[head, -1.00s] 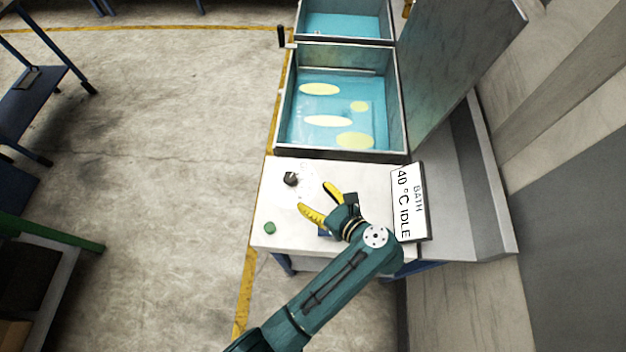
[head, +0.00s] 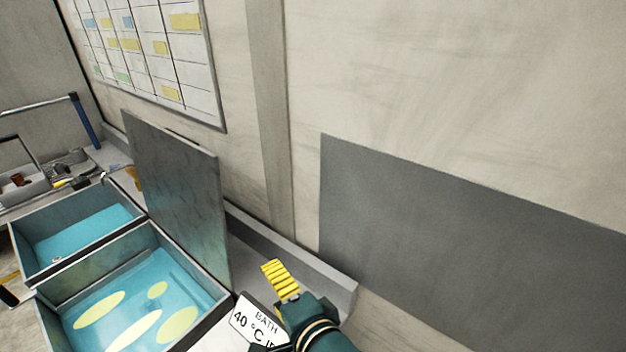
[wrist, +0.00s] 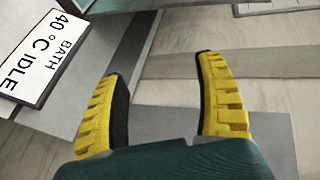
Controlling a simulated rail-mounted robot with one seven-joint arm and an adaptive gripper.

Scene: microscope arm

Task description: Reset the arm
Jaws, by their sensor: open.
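My gripper (head: 281,279) is at the lower middle of the head view, in front of the bath display, with its yellow fingers pointing up. In the wrist view my gripper (wrist: 160,100) shows two yellow fingers spread apart with nothing between them. Part of my green arm shows at the bottom edge of the head view; the rest of it is out of the picture.
The display (head: 250,322) reads "BATH 40 °C" and is partly covered by my gripper; it reads "BATH 40 °C IDLE" in the wrist view (wrist: 40,58). Water tanks (head: 215,311) with an upright lid (head: 180,195) stand left. A wall (head: 440,80) rises behind.

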